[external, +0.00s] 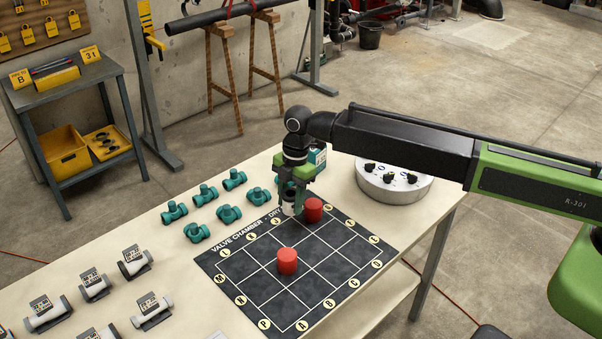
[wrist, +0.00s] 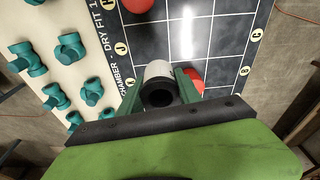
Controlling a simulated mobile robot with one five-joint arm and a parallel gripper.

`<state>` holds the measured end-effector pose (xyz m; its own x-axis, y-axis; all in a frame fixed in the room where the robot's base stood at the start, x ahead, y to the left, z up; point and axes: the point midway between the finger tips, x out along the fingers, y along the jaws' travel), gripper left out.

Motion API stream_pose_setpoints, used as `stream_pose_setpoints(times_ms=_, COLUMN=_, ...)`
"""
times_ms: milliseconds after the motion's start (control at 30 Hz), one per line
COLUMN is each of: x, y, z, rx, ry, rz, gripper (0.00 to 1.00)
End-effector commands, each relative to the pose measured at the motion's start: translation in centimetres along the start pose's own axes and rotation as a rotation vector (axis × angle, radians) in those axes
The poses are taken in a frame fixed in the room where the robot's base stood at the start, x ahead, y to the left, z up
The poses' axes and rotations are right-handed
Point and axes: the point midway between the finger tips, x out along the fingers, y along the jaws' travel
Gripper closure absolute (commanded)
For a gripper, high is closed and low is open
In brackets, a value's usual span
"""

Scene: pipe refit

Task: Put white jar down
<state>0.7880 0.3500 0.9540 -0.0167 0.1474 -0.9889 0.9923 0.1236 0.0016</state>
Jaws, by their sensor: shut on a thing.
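The white jar (external: 289,209) has a dark top and is upright between the fingers of my gripper (external: 290,196). It also shows in the wrist view (wrist: 158,70), with a finger on each side. My gripper is shut on it over the far part of the dark gridded valve chamber board (external: 247,294), near its lettered edge. I cannot tell whether the jar's base touches the board. A red jar (external: 313,210) stands on the board close beside the white jar, to its right. Another red jar (external: 287,262) stands near the board's middle.
Several teal valve fittings (external: 229,214) lie left of the board. Grey pipe pieces with labels (external: 94,285) lie at the table's left. A round grey device with knobs (external: 394,187) stands at the right back. Most board squares are empty.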

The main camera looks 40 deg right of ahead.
Motion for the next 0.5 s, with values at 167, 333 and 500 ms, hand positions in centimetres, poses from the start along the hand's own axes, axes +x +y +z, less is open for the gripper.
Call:
stream_pose_setpoints(times_ms=167, x=-1.2, y=1.9, z=7.0, rx=0.087, ry=0.001, rz=0.012, gripper=1.0)
stream_pose_setpoints(times_ms=333, x=-1.6, y=2.5, z=9.7, rx=0.121, ry=0.001, rz=0.017, gripper=1.0)
stream_pose_setpoints(times_ms=500, x=-1.1, y=2.7, z=9.5, rx=0.123, ry=0.001, rz=0.017, gripper=1.0)
